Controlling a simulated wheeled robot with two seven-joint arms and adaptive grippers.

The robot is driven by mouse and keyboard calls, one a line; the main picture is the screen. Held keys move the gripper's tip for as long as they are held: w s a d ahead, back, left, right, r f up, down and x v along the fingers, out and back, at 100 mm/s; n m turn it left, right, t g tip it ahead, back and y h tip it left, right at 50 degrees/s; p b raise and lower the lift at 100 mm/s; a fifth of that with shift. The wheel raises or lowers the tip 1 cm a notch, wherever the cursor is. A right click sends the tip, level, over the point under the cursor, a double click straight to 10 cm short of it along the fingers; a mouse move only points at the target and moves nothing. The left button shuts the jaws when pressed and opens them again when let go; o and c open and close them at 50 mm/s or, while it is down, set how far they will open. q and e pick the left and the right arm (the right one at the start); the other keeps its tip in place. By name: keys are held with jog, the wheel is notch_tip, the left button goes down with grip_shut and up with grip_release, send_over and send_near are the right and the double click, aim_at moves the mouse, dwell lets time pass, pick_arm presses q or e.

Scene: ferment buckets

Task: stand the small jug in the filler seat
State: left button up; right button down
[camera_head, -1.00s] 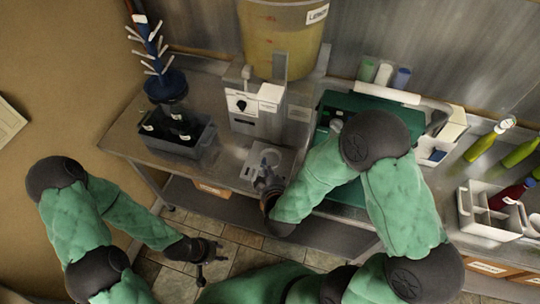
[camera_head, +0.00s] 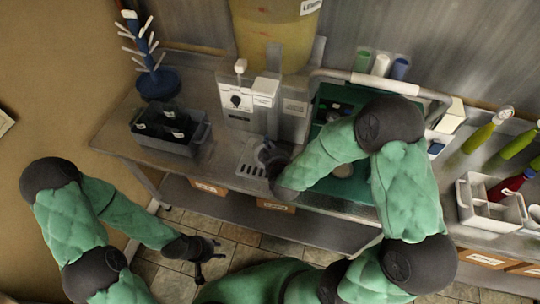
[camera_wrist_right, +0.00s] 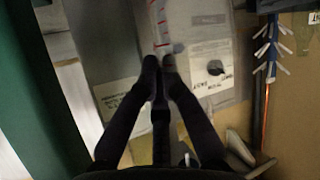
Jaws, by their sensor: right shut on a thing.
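My right gripper (camera_head: 268,160) is over the filler seat, a slotted metal grille (camera_head: 247,171) at the foot of the white filler (camera_head: 240,100). In the right wrist view its fingers (camera_wrist_right: 160,68) are together on the small jug (camera_wrist_right: 158,22), a clear vessel with red marks beyond the fingertips. In the head view my gripper and arm hide most of the jug, so I cannot tell whether it touches the grille. My left gripper (camera_head: 208,262) is empty, its fingers apart, low at the front left, away from the bench.
A large yellow-filled bucket (camera_head: 275,35) stands above the filler. Left of the seat are a dark crate (camera_head: 172,135) and a blue bottle tree (camera_head: 157,84). A green tub (camera_head: 322,100) with a pale bar stands right. Bottles (camera_head: 478,138) and a white carrier (camera_head: 485,207) are further right.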

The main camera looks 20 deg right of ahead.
jog(key=shift+w+d+f+b, duration=0.1)
jog(key=shift+w+d+b, duration=0.1)
jog(key=shift+w+d, duration=0.4)
jog(key=shift+w+d+b, duration=0.2)
jog(key=shift+w+d, duration=0.15)
jog(key=shift+w, duration=0.4)
jog(key=shift+w+d+f+b, duration=0.1)
jog(key=shift+w+d+b, duration=0.1)
jog(key=shift+w+d, duration=0.4)
jog(key=shift+w+a+r, duration=0.1)
jog(key=shift+a, duration=0.05)
jog(key=shift+a+f+b, duration=0.15)
jog(key=shift+f+b, duration=0.85)
jog(key=shift+f, duration=0.1)
dwell(1.0)
jog(key=c, duration=1.3)
grip_release()
jog(key=shift+c, duration=0.2)
jog(key=shift+s+r, duration=0.1)
jog(key=shift+s, duration=0.1)
jog(key=v, duration=1.1)
jog(key=shift+s, duration=0.35)
